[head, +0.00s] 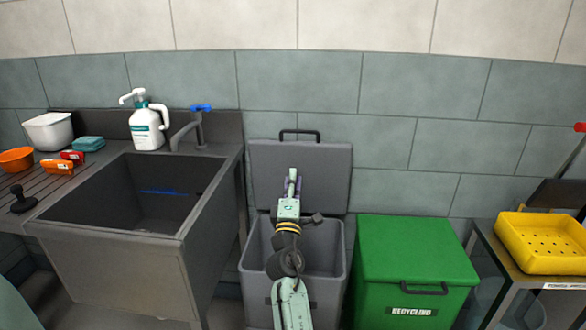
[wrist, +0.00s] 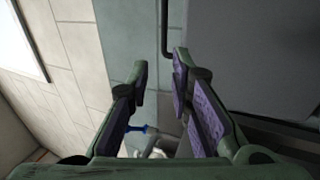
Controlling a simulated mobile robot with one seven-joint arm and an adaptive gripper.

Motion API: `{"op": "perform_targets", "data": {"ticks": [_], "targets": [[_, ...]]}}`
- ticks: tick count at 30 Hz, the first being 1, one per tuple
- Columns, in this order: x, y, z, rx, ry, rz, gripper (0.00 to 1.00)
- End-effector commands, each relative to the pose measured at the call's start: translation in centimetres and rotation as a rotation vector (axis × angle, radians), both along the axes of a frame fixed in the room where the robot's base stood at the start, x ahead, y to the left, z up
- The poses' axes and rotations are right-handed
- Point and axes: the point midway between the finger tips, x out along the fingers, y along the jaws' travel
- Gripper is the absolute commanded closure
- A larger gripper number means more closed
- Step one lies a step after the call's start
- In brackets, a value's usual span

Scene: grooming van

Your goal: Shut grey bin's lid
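The grey bin (head: 255,262) stands between the sink and the green bin. Its lid (head: 325,180) is raised and upright, near the tiled wall, with a dark handle (head: 300,133) on its upper edge. My gripper (head: 291,178) is in front of the lid in the head view, below the handle, and my arm covers part of the bin's opening. In the wrist view my gripper (wrist: 160,75) has its purple-padded fingers apart with nothing between them. The lid (wrist: 255,60) fills the right there, with the handle (wrist: 165,28) beyond the fingertips. I cannot tell whether a finger touches the lid.
A deep grey sink (head: 140,235) with a blue-topped tap (head: 200,120) stands left of the bin. A white pump bottle (head: 147,125) is on its back rim. The closed green recycling bin (head: 415,262) stands close on the right. A yellow tray (head: 550,263) sits on a table farther right.

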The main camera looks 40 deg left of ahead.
Motion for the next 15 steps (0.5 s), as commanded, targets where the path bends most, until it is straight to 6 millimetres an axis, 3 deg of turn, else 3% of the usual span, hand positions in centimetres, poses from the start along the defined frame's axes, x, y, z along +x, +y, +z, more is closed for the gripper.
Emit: {"op": "perform_targets", "data": {"ticks": [6,15], "targets": [[2.2,1.5,1.1,0.001,0.001,0.000,0.80],[2.7,1.8,1.3,0.001,0.002,0.001,0.80]]}}
